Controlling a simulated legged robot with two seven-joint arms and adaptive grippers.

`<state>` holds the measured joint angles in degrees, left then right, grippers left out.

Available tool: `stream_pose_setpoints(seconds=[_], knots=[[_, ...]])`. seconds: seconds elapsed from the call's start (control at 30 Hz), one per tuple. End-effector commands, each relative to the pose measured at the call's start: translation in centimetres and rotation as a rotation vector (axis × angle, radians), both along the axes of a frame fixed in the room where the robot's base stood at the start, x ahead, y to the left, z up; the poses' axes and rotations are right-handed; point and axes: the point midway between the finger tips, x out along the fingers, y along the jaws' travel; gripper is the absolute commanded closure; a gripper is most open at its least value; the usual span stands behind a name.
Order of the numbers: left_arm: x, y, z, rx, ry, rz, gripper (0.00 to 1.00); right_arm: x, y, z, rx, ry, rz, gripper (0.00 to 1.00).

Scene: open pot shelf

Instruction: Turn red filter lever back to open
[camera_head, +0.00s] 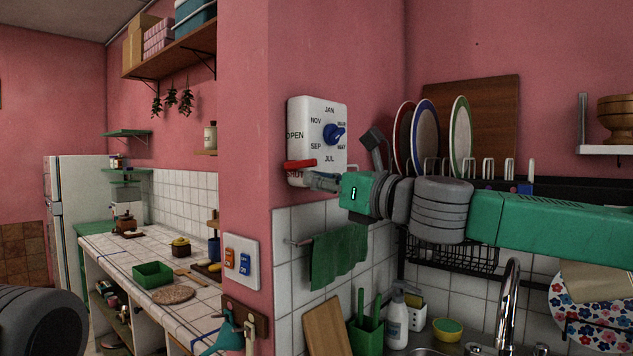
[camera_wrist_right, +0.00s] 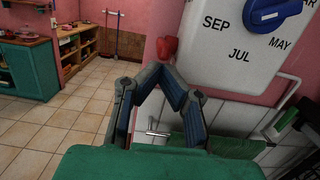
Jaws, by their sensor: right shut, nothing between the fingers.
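A white panel (camera_head: 309,107) is mounted on the pink wall, with month names around a blue dial (camera_head: 333,134). The red lever (camera_head: 300,165) sticks out leftward at its lower left, just above the SHUT label and below OPEN. In the right wrist view, the lever (camera_wrist_right: 167,48) shows end-on just beyond my fingertips, left of the white panel (camera_wrist_right: 215,65). My right gripper (camera_head: 314,181) is shut and empty, just below and right of the lever; its fingertips (camera_wrist_right: 161,69) meet near it. I cannot tell whether they touch it. My left gripper is out of view.
A green towel (camera_head: 338,256) hangs on a rail below the panel. A switch plate (camera_head: 241,261) is on the wall at lower left. A dish rack with plates (camera_head: 425,135) stands behind my right arm. Open room lies left of the wall corner.

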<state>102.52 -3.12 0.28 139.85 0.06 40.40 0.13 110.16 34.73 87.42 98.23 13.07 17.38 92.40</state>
Motion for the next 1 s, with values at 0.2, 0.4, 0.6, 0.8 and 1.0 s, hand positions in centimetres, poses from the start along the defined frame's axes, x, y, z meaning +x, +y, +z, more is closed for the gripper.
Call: stream_pose_setpoints(seconds=[0.2,0.4,0.6,0.8,1.0], knots=[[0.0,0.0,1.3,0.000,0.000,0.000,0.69,-0.1,-0.1,0.6,-0.030,0.024,0.000,1.00],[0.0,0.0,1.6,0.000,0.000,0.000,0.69,-0.1,-0.1,0.6,-0.044,0.039,0.000,1.00],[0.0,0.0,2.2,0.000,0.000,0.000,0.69,-0.1,-0.1,0.8,-0.062,0.056,0.000,1.00],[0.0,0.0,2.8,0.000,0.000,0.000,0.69,-0.1,-0.1,1.0,-0.080,0.073,0.000,1.00],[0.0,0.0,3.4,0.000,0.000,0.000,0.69,-0.1,-0.2,1.2,-0.099,0.092,-0.001,1.00]])
